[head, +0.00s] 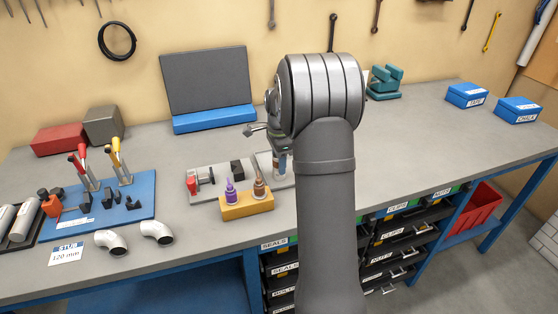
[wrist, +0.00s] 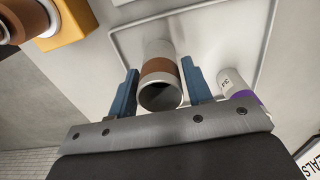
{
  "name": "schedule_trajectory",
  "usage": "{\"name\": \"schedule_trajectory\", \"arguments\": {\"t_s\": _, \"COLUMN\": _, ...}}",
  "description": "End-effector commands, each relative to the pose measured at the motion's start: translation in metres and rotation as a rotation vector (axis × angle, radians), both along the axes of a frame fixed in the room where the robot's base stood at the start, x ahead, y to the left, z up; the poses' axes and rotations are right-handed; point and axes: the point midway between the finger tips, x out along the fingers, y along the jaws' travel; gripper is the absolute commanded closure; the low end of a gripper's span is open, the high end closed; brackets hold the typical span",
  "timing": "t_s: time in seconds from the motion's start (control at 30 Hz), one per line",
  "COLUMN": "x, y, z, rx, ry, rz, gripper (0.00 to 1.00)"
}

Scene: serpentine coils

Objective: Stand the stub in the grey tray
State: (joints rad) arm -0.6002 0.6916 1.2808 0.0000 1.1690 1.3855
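In the wrist view a grey metal tube with a brown band (wrist: 160,68), which looks like the stub, has its open end toward the camera. My gripper (wrist: 160,68) has one blue finger on each side of it, very close; I cannot tell whether both press on it. The grey tray (wrist: 268,32) lies beneath, its raised rim running around the tube. Whether the tube's far end touches the tray floor is hidden. In the head view the tray (head: 264,160) is partly covered by my arm, and the fingers are mostly hidden there.
A white cylinder with a purple band (wrist: 232,84) is close beside the right finger. A yellow block (head: 246,206) holding bottles stands at the bench's front. A small vice-like fixture (head: 204,180) is left of the tray. Two pipe elbows (head: 110,241) lie farther left.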

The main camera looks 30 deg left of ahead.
Motion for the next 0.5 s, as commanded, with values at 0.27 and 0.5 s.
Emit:
{"name": "schedule_trajectory", "arguments": {"t_s": 0.27, "x": 0.0, "y": 0.0, "z": 0.0, "rx": 0.0, "ry": 0.0, "rz": 0.0, "gripper": 0.4}}
{"name": "schedule_trajectory", "arguments": {"t_s": 0.5, "x": 0.001, "y": 0.0, "z": 0.016, "rx": 0.002, "ry": -0.004, "rz": 0.0, "gripper": 0.4}}
